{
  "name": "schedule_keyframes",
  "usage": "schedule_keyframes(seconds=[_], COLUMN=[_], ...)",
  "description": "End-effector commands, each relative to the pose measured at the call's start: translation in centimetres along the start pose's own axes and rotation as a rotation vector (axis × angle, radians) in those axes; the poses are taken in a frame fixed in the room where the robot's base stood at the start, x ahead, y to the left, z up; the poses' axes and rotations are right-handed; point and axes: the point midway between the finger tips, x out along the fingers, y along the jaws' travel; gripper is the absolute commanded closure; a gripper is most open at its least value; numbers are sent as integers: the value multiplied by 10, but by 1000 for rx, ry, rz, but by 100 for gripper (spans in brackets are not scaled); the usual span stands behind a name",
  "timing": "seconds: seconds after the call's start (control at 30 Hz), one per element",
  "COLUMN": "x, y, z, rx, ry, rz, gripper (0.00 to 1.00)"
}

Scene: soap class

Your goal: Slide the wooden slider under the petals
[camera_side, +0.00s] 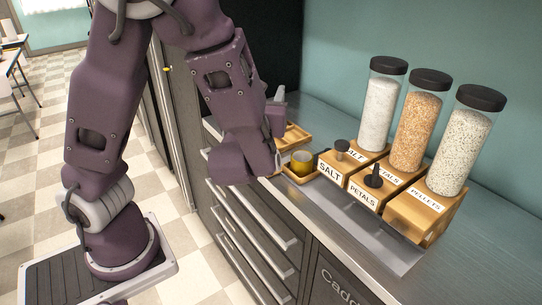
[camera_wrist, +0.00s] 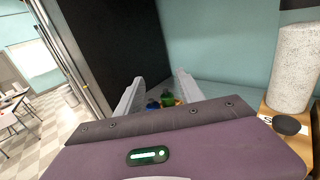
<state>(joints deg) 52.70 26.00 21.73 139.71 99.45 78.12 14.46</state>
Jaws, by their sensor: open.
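The petals dispenser (camera_side: 407,137) is the middle jar, with orange-brown contents and a black lid. A wooden block labelled PETALS (camera_side: 363,197) with a black knob stands before it. A small wooden tray (camera_side: 301,179) with a yellow cup (camera_side: 302,161) lies left of the SALT block; I cannot tell whether this tray is the slider. My gripper (camera_side: 279,108) is left of the tray and higher than it, partly hidden by my wrist. In the wrist view, my gripper (camera_wrist: 160,88) has its fingers apart, with no held object visible.
The salt jar (camera_side: 382,105) and pellets jar (camera_side: 458,142) flank the petals jar. Another wooden tray (camera_side: 294,135) lies behind the cup. Small blue and green items (camera_wrist: 166,101) show beyond my fingers. A dark panel (camera_wrist: 110,45) rises at the left. The front counter strip (camera_side: 350,235) is clear.

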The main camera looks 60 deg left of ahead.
Motion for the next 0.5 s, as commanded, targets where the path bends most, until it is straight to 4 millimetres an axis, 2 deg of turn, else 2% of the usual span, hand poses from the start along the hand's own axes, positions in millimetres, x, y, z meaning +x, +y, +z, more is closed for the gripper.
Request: schedule_keyframes(seconds=[0.03,0.17,0.4,0.5], x=[0,0,0,-1], y=[-1,0,-1,-1], z=[-18,-66,-169,-197], rx=[16,13,1,-6], ry=[-1,3,5,5], rz=[0,1,1,2], gripper=[55,55,55,55])
